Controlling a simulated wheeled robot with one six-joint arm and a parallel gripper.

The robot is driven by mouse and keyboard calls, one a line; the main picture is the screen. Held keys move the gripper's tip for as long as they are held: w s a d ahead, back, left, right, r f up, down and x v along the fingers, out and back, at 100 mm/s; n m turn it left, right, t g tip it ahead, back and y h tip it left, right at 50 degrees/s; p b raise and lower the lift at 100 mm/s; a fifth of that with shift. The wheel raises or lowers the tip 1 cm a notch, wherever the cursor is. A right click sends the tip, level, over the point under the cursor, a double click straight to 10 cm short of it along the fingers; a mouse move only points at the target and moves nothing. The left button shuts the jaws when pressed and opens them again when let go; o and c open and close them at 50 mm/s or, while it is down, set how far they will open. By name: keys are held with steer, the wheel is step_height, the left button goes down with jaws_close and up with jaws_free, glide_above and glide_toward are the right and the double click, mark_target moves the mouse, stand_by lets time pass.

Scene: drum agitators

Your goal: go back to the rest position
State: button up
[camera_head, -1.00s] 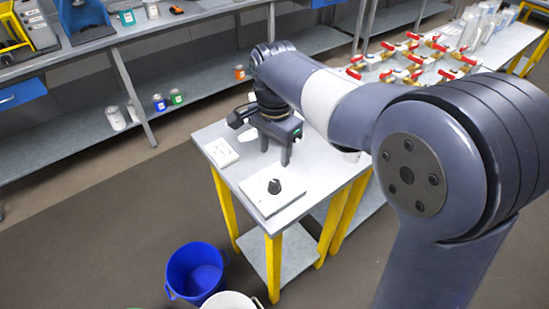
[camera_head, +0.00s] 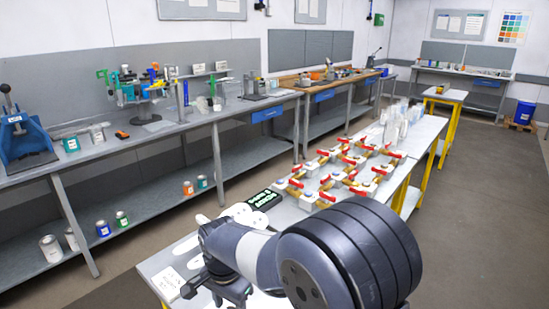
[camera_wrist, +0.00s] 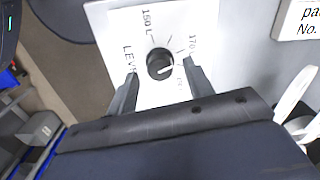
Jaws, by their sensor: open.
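My gripper (camera_wrist: 158,92) is open and empty in the wrist view, its two fingers spread on either side of a black knob (camera_wrist: 160,64). The knob sits on a white dial plate (camera_wrist: 112,22) with printed markings that include "150 L" and "170". I cannot tell how far the fingertips are above the plate. In the head view my arm reaches over the near end of the grey table (camera_head: 152,264), and its wrist shows at the bottom. The fingertips and the knob are out of that view.
A white label card (camera_head: 170,284) lies at the table's near left. Several red-handled brass valves (camera_head: 345,165) stand further along, with a dark sign (camera_head: 263,199) before them. A long grey bench (camera_head: 190,122) with equipment runs along the left. The floor (camera_head: 470,215) at the right is clear.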

steer(key=shift+f, duration=0.65)
steer(key=shift+n, duration=0.3)
steer(key=shift+r, duration=0.15)
